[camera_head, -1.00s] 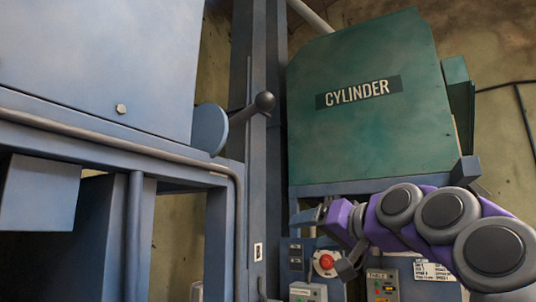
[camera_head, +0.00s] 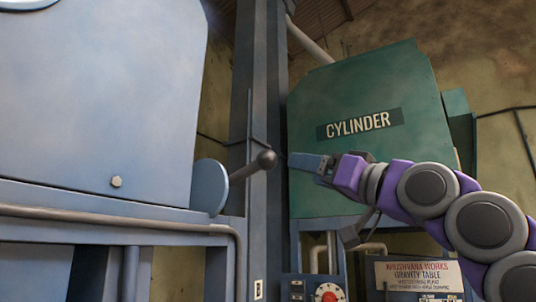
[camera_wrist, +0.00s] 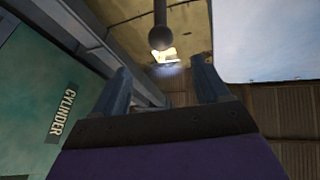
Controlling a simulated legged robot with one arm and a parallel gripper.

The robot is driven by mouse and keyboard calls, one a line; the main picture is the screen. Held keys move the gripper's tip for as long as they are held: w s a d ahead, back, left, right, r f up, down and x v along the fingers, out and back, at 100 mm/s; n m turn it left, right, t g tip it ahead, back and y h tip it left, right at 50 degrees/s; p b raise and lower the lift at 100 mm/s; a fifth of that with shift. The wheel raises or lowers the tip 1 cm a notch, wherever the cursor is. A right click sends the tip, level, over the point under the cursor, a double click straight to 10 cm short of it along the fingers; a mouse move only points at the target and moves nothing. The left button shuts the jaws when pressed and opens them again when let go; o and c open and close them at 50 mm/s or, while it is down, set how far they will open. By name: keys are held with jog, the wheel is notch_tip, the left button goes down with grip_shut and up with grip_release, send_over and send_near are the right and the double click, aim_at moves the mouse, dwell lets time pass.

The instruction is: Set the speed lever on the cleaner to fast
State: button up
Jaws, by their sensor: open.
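The lever is a dark ball knob (camera_head: 266,159) on a short rod, joined to a round blue disc (camera_head: 210,187) on the side of the pale blue machine (camera_head: 110,90). The rod slants up to the right from the disc. My gripper (camera_head: 292,161) is just right of the knob in the head view, at about its height, with no clear contact. In the wrist view the knob (camera_wrist: 162,36) appears beyond the two open fingers (camera_wrist: 160,72), roughly centred between them. Nothing is between the jaws. No speed marks are legible near the lever.
A green housing marked CYLINDER (camera_head: 360,123) stands behind my arm. A blue upright post (camera_head: 257,100) rises behind the knob. Below are a panel with a red knob (camera_head: 328,293) and a GRAVITY TABLE sign (camera_head: 420,276). Open air surrounds the knob's right side.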

aim_at(274, 161)
jog(key=p+x, duration=0.8)
jog(key=x, duration=0.4)
jog(key=shift+w+a+r, duration=0.15)
jog(key=shift+w+r, duration=0.15)
jog(key=shift+w+a+r+p, duration=0.15)
jog(key=shift+w+a+p, duration=0.15)
jog(key=shift+w+a, duration=0.15)
jog(key=shift+s, duration=0.1)
grip_shut()
